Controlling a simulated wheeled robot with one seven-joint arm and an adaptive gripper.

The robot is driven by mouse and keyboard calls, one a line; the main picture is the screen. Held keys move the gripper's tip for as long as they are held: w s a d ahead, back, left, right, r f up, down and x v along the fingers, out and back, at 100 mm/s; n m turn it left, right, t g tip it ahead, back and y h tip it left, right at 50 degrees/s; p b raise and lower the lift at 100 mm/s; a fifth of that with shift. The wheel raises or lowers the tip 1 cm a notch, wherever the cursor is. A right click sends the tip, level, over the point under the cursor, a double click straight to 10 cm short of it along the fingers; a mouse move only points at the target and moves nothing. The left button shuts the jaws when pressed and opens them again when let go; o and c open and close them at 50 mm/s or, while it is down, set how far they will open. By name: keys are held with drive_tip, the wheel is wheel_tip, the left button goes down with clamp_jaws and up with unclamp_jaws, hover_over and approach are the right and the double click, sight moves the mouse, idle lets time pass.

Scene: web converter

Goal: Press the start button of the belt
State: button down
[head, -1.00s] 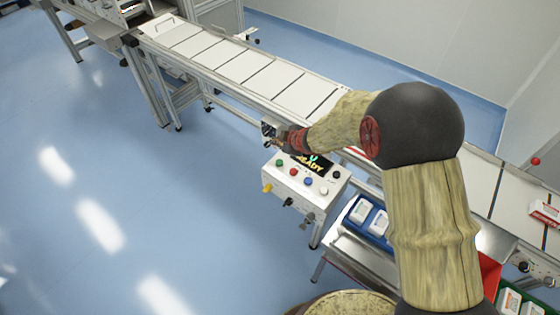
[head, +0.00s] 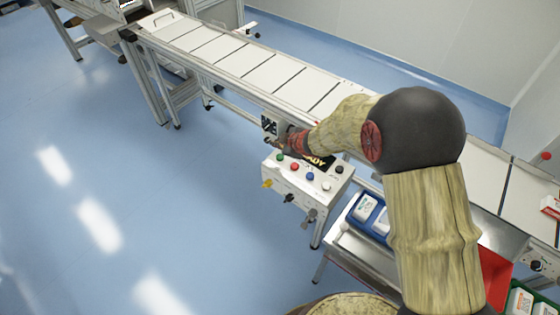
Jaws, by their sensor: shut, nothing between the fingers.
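The belt (head: 262,77) is a long conveyor with pale panels, running from upper left to lower right. A white control box (head: 300,192) stands in front of it, with a green button (head: 280,157), a red button (head: 295,167), a blue button (head: 310,176), and white and black ones on its top. A dark display (head: 318,161) there, partly hidden by my arm, shows the letters "ADY". My gripper (head: 270,141) is shut and empty, just above and beyond the green button. Whether it touches anything is unclear.
A blue tray (head: 361,209) with white packages stands right of the box. A red bin (head: 494,270) is at lower right. Blue floor is open at left.

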sight(279, 157)
drive_tip(key=shift+f+b, duration=1.15)
drive_tip(key=shift+f, duration=0.7)
drive_tip(key=shift+f, duration=0.1)
drive_tip(key=shift+f, duration=0.3)
